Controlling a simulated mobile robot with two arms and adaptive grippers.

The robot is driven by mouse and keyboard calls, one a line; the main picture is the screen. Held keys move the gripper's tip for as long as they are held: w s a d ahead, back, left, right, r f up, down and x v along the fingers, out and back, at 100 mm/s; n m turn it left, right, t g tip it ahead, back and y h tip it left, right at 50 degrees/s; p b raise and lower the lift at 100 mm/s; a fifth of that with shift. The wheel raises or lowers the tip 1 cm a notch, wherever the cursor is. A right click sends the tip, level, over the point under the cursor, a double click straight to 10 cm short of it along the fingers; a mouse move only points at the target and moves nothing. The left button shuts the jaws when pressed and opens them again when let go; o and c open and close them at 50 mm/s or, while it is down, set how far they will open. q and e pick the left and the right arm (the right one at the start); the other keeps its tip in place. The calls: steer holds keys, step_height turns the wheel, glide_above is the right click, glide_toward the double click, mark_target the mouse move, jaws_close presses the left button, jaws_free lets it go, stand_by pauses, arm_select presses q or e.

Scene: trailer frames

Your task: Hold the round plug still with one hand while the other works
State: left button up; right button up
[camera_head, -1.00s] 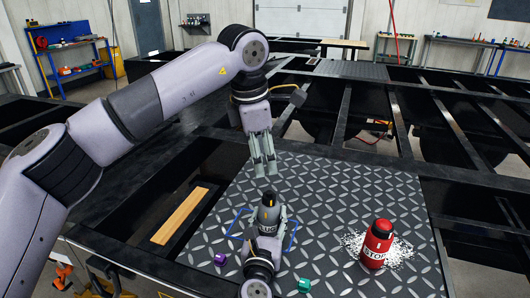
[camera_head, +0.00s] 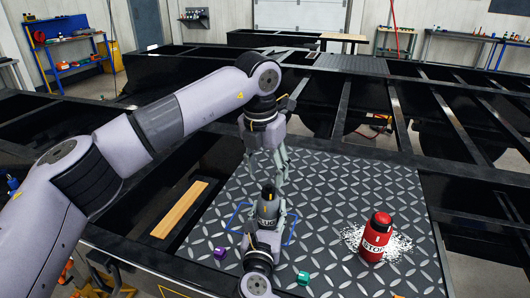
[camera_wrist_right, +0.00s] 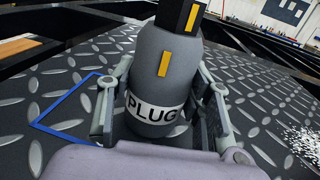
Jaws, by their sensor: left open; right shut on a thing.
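The round plug (camera_head: 267,210) is a grey bottle-shaped body with a black cap, yellow marks and a white PLUG label. It stands upright on the diamond-pattern metal plate (camera_head: 335,190). In the right wrist view the plug (camera_wrist_right: 165,70) fills the middle, with a finger on each side. My right gripper (camera_head: 264,228) is shut on the plug from the near side. My left gripper (camera_head: 266,175) points down with its fingers apart, just above and behind the black cap. I cannot tell whether its fingertips touch the cap.
A red STOP bottle (camera_head: 377,240) stands on white granules (camera_head: 400,243) to the right. A purple piece (camera_head: 220,253) and a green piece (camera_head: 303,278) lie near the front. A blue outline (camera_head: 237,217) surrounds the plug's spot. Open frame gaps border the plate.

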mark_target(268, 186)
arm_select(q)
steer(key=f, duration=0.5)
steer(key=shift+w+d+f, duration=0.25)
steer(key=shift+w+f, duration=0.1)
steer(key=c, duration=1.2)
steer(key=m, duration=0.5)
steer(key=shift+g+h, duration=0.3)
steer(key=o, duration=0.7)
steer(key=shift+m, duration=0.5)
steer(key=shift+c, duration=0.2)
steer(key=o, duration=0.5)
steer(key=shift+o, duration=0.2)
steer(key=shift+r, duration=0.1)
step_height(268, 186, up, 12)
steer(key=s+a, duration=0.1)
steer(key=shift+a, duration=0.3)
